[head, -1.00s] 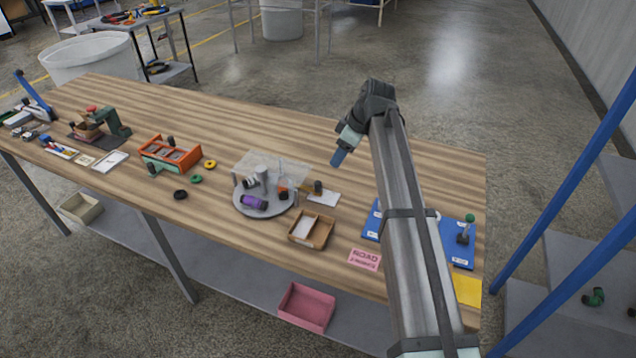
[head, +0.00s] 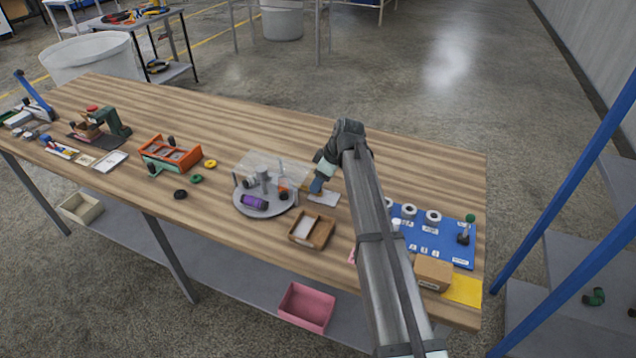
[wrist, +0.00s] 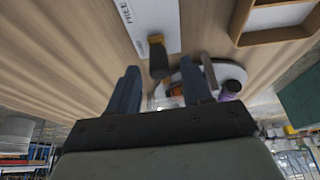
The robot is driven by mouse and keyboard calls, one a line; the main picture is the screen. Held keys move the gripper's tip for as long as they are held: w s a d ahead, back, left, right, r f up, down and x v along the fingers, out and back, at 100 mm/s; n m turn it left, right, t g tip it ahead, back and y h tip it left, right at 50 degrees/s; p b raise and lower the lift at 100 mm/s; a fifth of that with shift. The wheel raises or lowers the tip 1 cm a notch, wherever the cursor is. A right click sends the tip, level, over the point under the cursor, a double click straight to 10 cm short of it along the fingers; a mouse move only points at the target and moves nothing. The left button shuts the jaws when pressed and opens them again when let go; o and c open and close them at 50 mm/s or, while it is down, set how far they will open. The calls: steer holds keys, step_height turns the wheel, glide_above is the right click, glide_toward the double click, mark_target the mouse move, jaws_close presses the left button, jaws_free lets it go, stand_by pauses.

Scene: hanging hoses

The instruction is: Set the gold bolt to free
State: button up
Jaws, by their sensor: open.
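In the head view the plate (head: 324,198) lies right of the round turntable, and my gripper hides the bolt there. My gripper (head: 316,187) is open and points down at the plate. In the wrist view the knob shows between its two fingers (wrist: 160,82), apart from both; the exact distance is unclear.
The grey turntable (head: 247,208) with a clear cover, a purple cylinder (head: 255,202) and other parts stands close left of my gripper. A wooden tray (head: 329,232) lies in front. A blue board (head: 458,246) and a cardboard box (head: 433,273) are at right. The table behind is clear.

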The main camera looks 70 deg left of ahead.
steer(key=shift+x, duration=0.8)
jaws_close()
